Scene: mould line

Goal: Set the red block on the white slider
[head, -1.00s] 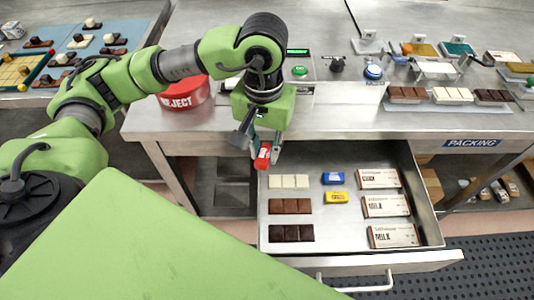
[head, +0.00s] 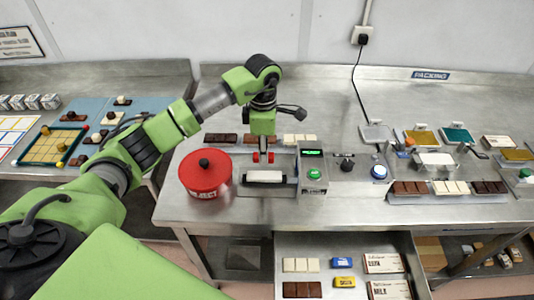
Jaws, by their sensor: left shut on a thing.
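My left gripper (head: 263,157) points down above the metal counter, just behind the white slider (head: 265,176) in the picture. It is shut on the red block (head: 270,157), which shows as small red patches at the fingertips; the fingers hide the rest of it. The white slider is a pale bar lying crosswise on a grey plate beside the small unit with the green button. A narrow gap shows between block and slider in the picture; I cannot tell the height of the block above the plate. My right gripper is not in view.
A red reject tub (head: 205,178) with a black knob stands left of the slider. The green-button unit (head: 312,172) stands close on the right. Chocolate bars (head: 221,139) lie behind the gripper. The open drawer (head: 343,245) is below the counter front.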

